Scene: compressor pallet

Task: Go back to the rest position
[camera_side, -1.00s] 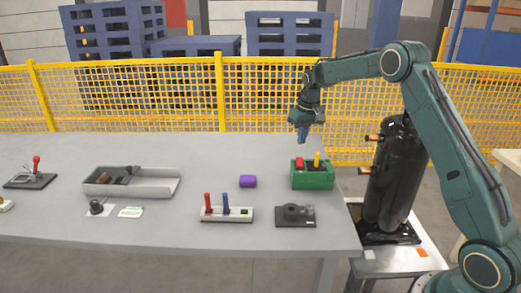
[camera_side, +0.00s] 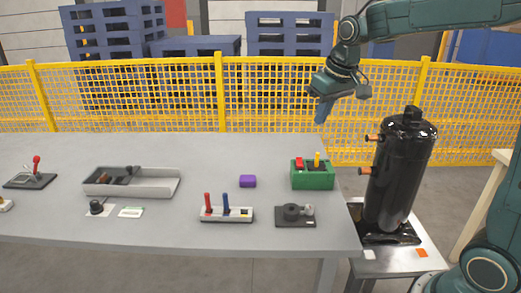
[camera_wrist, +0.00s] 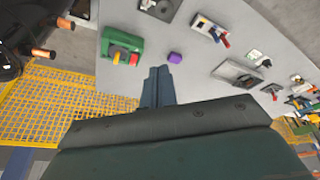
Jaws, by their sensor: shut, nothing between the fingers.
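My gripper (camera_side: 322,113) hangs in the air above the far right corner of the table, in front of the yellow fence in the side view. Its blue fingers are shut and empty, and they also show in the wrist view (camera_wrist: 158,78). It is well clear of the green box (camera_side: 313,180), which stands on the table with a red piece and a yellow piece in its top. The green box also shows in the wrist view (camera_wrist: 120,46).
A purple block (camera_side: 248,181), a rack with red and blue handles (camera_side: 227,215), a dark fixture (camera_side: 296,215) and a grey tray (camera_side: 150,188) sit on the table (camera_side: 210,150). A black compressor (camera_side: 398,175) stands right of it. The yellow fence (camera_side: 150,100) runs behind.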

